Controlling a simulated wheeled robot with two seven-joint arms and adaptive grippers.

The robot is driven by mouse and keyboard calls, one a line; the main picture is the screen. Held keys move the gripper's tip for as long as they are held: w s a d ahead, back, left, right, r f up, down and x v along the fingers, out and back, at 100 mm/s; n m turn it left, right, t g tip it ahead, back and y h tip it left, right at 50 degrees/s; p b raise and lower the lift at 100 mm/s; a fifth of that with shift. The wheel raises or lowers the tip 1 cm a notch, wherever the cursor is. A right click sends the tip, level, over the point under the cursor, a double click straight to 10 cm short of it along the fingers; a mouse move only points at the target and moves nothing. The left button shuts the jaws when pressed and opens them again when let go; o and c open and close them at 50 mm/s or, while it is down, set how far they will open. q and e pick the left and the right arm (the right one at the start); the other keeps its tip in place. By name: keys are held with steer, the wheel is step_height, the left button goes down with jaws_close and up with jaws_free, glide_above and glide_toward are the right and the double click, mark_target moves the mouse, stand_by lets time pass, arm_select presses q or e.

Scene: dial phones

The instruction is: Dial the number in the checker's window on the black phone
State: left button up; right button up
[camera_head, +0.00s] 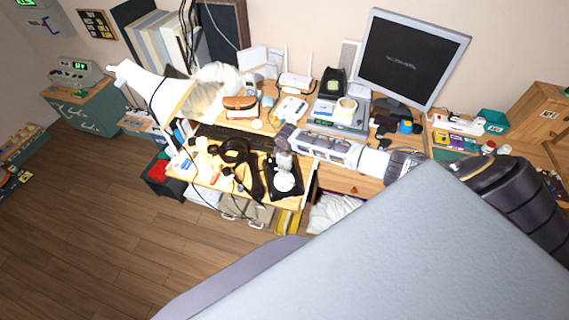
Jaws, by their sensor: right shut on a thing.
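The black phone (272,188), with a round pale dial (285,183), sits on the pulled-out wooden shelf at the front of the desk. The gripper and wrist cover part of the phone. A grey device with a small green-lit window (80,66) stands on the green cabinet at the left; I cannot tell if it is the checker, and its digits are too small to read. My left gripper is not in view.
A white lamp (158,90) overhangs the shelf's left side. A monitor (410,58), a grey device (338,115) and other small items crowd the desk behind. The wooden floor (110,215) at left is clear.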

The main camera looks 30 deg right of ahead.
steer(key=shift+s+d, duration=0.15)
steer(key=shift+d, duration=0.05)
steer(key=shift+s+d, duration=0.15)
steer(key=shift+d, duration=0.1)
steer(key=shift+s+f, duration=0.1)
steer(key=shift+s+d+f, duration=0.1)
steer(key=shift+s+d, duration=0.15)
steer(key=shift+s, duration=0.1)
steer(key=shift+s+d, duration=0.1)
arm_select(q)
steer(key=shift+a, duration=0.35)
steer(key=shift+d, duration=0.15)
